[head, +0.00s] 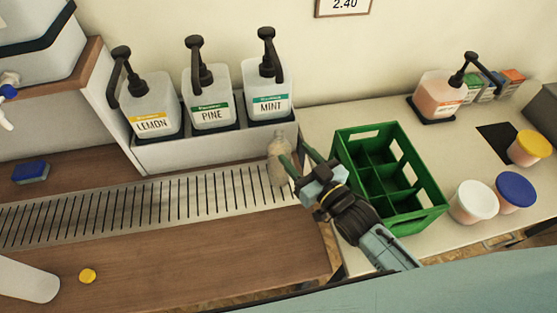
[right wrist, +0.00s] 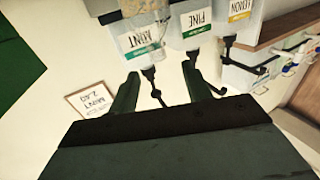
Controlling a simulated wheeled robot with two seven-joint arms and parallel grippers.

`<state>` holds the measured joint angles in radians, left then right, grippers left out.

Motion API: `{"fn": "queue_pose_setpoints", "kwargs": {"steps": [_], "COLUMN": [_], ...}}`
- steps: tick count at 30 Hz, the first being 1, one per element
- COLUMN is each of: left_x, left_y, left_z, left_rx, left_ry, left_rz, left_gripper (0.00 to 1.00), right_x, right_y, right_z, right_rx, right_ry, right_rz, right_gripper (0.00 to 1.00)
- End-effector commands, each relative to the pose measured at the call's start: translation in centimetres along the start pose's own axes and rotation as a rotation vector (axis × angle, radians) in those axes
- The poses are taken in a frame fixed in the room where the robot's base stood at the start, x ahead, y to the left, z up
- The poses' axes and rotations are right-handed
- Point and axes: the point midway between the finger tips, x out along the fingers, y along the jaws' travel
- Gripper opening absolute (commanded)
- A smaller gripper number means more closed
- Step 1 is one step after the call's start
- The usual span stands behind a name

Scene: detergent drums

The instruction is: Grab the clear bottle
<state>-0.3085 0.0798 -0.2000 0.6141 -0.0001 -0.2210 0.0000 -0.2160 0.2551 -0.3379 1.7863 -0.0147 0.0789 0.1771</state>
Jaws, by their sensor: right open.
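The clear bottle (head: 276,146) stands upright at the right end of the slotted metal drain strip, in front of the MINT drum. It looks pale and see-through, with a narrow neck. My right gripper (head: 297,160) is open just right of the bottle, its fingers pointing up-left; one finger overlaps the bottle's right side in the picture. I cannot tell whether they touch. In the right wrist view, my open gripper (right wrist: 160,88) shows no bottle between its fingers. My left gripper is not in view.
LEMON (head: 151,122), PINE (head: 211,113) and MINT (head: 270,104) pump drums stand in a rack behind the drain strip (head: 130,211). A green divided crate (head: 350,143) stands right of my right gripper. Tubs (head: 473,203) stand farther right. A yellow cap (head: 87,275) lies on the wooden counter.

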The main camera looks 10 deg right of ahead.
Motion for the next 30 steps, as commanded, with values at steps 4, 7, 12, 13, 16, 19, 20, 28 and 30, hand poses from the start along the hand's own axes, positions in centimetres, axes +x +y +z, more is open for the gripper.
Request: {"fn": "queue_pose_setpoints", "kwargs": {"steps": [4,7,12,13,16,19,20,28,30], "left_x": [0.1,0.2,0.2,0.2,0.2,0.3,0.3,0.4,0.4], "left_y": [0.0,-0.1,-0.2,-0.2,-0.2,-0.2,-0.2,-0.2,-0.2], "left_z": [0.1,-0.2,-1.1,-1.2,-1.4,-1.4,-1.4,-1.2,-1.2], "left_rx": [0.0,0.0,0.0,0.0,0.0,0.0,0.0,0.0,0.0], "left_ry": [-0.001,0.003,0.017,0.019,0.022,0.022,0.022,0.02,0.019], "left_rz": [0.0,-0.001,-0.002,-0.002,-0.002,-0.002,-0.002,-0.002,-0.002], "left_gripper": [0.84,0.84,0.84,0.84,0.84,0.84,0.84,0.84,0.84], "right_x": [2.5,3.3,4.5,4.9,6.5,7.8,8.1,8.7,8.7], "right_y": [0.1,0.0,0.1,0.2,0.4,0.4,0.4,0.4,0.4], "right_z": [0.0,0.0,0.0,0.0,-0.1,0.0,0.1,0.1,0.1], "right_rx": [0.0,0.0,-0.001,0.0,-0.001,-0.001,0.0,0.0,0.0], "right_ry": [0.001,-0.001,0.0,0.0,0.0,0.0,-0.001,-0.002,-0.002], "right_rz": [0.001,0.001,0.0,0.0,0.001,0.001,0.001,0.0,0.001], "right_gripper": [0.49,0.49,0.49,0.49,0.49,0.49,0.49,0.49,0.46]}}
